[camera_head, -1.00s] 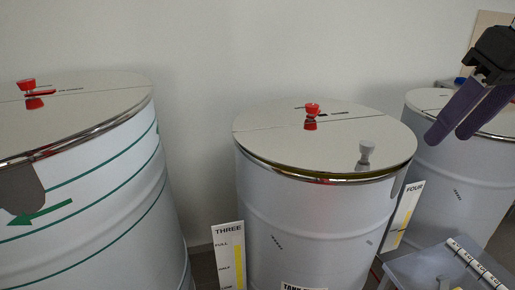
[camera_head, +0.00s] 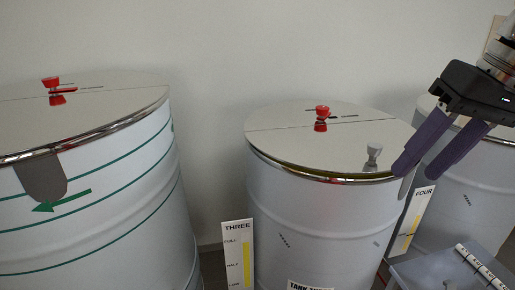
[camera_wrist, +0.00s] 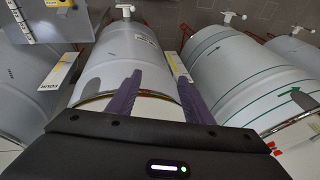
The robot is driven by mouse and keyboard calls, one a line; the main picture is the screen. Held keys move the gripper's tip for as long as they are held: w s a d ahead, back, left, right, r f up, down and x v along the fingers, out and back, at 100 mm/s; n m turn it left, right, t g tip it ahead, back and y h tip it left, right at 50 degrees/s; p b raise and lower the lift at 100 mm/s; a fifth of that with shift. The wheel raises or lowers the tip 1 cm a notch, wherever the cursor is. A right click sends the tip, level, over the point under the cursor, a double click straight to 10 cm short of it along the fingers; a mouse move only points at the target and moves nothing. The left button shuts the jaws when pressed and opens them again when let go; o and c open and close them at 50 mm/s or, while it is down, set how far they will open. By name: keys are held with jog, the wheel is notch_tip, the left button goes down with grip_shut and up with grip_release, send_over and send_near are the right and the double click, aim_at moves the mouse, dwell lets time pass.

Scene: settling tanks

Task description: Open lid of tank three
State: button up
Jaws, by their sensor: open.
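Tank three (camera_head: 315,225) is the white drum in the middle of the head view, beside the gauge marked THREE (camera_head: 238,255). Its flat metal lid (camera_head: 300,150) lies shut on the rim. In the wrist view, tank three (camera_wrist: 135,55) shows between my open fingers (camera_wrist: 160,75); the grey knob is not seen there.
A larger green-striped tank (camera_head: 110,210) stands at the left. Another tank (camera_head: 465,200), by the gauge marked FOUR (camera_head: 412,222), stands at the right, partly behind my gripper. The space above tank three's lid is clear.

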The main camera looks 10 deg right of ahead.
jog(key=a+f+m+g+y, duration=0.1)
jog(key=a+f+g, duration=0.1)
jog(key=a+f, duration=0.5)
jog(key=shift+s+a+f+g+y, duration=0.3)
jog(key=shift+s+a+f+y, duration=0.1)
jog(key=shift+a, duration=1.1)
jog(key=shift+w, duration=0.1)
jog(key=w+d+f+m+t+h, duration=0.1)
jog(key=w+d+f+h, duration=0.1)
jog(key=f, duration=0.3)
jog(key=w+d+f+m+t+h, duration=0.2)
jog(key=f, duration=0.3)
jog(key=s+a+f+n+t, duration=0.2)
jog(key=a+f+n, duration=0.2)
jog(key=a+f, duration=0.3)
jog(key=a, duration=0.4)
jog(key=shift+a+f+n, duration=0.15)
jog(key=shift+f+n, duration=0.25)
